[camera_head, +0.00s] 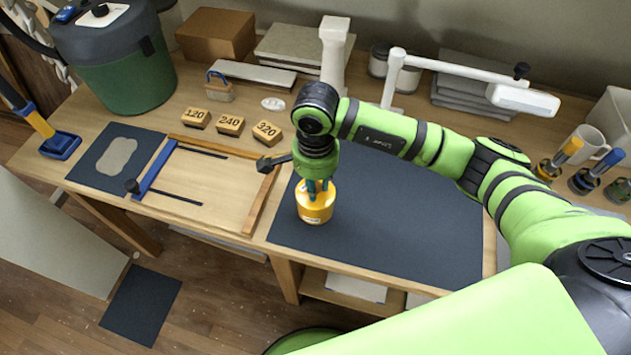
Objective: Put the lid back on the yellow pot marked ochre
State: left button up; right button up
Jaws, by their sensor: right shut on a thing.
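The yellow pot (316,213) stands upright on the dark mat (410,225), near its left edge, with a pale label low on its front. My right gripper (319,186) comes down from above, its fingers at the pot's top. It is shut on the lid, a yellow-orange top piece (303,188) partly hidden by the fingers. The lid sits at or just above the pot's mouth; I cannot tell whether it is fully seated. The label is too small to read. My left gripper is not in view.
Left of the mat are a wooden frame (254,204) and blocks marked 120 (195,118), 240 (230,125) and 320 (267,132). A white lamp (520,98) and white column (333,55) stand behind. A mug (588,146) is at right. The mat's right part is clear.

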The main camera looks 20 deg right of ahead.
jog(key=b, duration=0.3)
jog(key=shift+f, duration=0.2)
dwell(3.0)
dwell(0.3)
jog(key=o, duration=1.6)
jog(key=shift+c, duration=0.2)
jog(key=shift+r+p, duration=1.3)
jog(key=shift+r, duration=2.25)
grip_shut()
jog(key=shift+f, duration=0.15)
